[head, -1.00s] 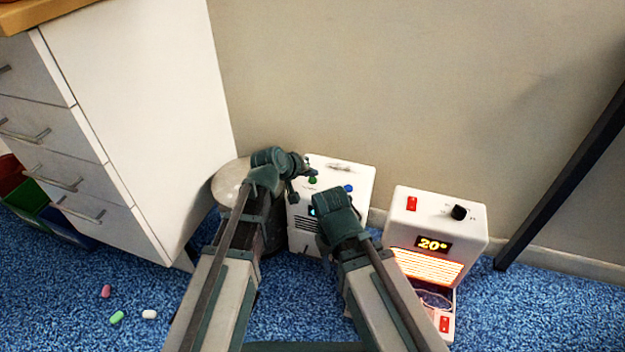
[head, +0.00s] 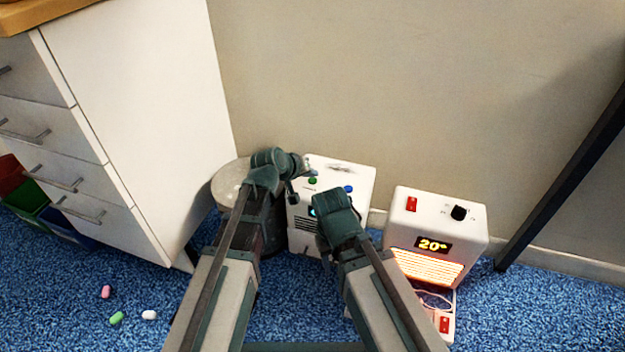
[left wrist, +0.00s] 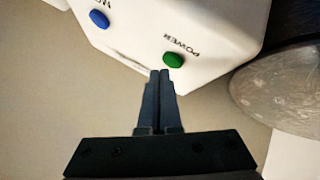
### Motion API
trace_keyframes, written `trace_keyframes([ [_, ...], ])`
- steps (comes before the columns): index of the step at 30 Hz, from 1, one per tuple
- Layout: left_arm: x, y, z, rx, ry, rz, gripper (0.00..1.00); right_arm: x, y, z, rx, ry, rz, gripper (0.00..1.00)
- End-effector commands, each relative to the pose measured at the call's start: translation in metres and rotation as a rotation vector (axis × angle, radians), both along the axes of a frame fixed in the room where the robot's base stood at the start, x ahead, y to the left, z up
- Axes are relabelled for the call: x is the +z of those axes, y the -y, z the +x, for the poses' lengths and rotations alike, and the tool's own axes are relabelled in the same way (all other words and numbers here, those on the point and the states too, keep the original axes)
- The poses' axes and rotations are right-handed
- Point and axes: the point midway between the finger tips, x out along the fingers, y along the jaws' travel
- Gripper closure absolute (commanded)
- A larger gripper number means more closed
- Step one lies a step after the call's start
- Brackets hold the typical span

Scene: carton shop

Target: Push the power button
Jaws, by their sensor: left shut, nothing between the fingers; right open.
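A white machine (head: 362,178) stands on the floor against the wall. Its top has a green button (head: 312,181) and a blue button (head: 349,189). In the left wrist view, the green button (left wrist: 173,59) is labelled POWER, and the blue button (left wrist: 99,19) is farther left. My left gripper (left wrist: 160,73) is shut and empty, its tips close beside the green button; contact cannot be told. In the head view, my left gripper (head: 305,170) is by the machine's back left. My right gripper (head: 335,212) is in front of the machine, its fingers largely hidden; it is open.
A second white machine (head: 465,230) with a red switch, black knob and glowing 20° display stands at right. A round grey bin (head: 232,172) is left of the first machine, by a white drawer cabinet (head: 150,110). Small capsules lie on the blue carpet.

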Motion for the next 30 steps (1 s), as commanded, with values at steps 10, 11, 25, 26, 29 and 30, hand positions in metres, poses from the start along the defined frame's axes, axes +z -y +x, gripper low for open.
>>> trace_keyframes([
  [10, 0.0000, 0.0000, 0.0000, 0.000, 0.000, 0.000, 1.00, 0.0000, 0.0000, 0.0000, 0.000, 0.000, 0.000, 0.50],
  [11, 0.0000, 0.0000, 0.0000, 0.000, 0.000, 0.000, 1.00, 0.0000, 0.0000, 0.0000, 0.000, 0.000, 0.000, 0.50],
  [25, -0.0097, 0.0000, -0.0001, 0.000, 0.000, 0.000, 1.00, -0.0098, 0.0000, 0.0000, 0.000, 0.000, 0.000, 0.50],
  [26, -0.0094, 0.0000, -0.0001, 0.000, 0.000, 0.000, 1.00, -0.0095, 0.0000, 0.0000, 0.000, 0.000, 0.000, 0.50],
  [29, -0.0088, -0.0001, 0.0000, 0.000, 0.000, 0.000, 1.00, -0.0088, 0.0000, 0.0000, 0.000, 0.000, 0.000, 0.50],
  [30, -0.0088, -0.0001, 0.0000, 0.000, 0.000, 0.000, 1.00, -0.0088, 0.0000, 0.0000, 0.000, 0.000, 0.000, 0.50],
])
